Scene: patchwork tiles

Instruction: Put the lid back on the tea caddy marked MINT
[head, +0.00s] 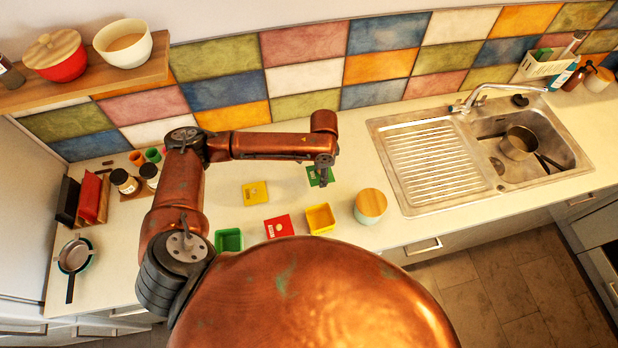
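A green open box (228,240) stands near the counter's front edge, partly hidden by my copper arm. A yellow open box (320,218) stands to its right. Between them is a red square piece (279,227) with a pale label; I cannot tell whether it is a lidded box or a loose lid. A yellow lid (254,193) lies flat behind. A green lid (311,178) is at my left gripper (322,176), which points down over it and partly hides it. Contact and finger opening cannot be made out. No MINT marking is legible. My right gripper is out of view.
A round wooden-topped canister (370,205) stands right of the yellow box. Beyond it is the sink (440,165) with a pot (517,143). Jars (124,181) and a pan (74,256) are at the left. Bare counter lies around the yellow lid.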

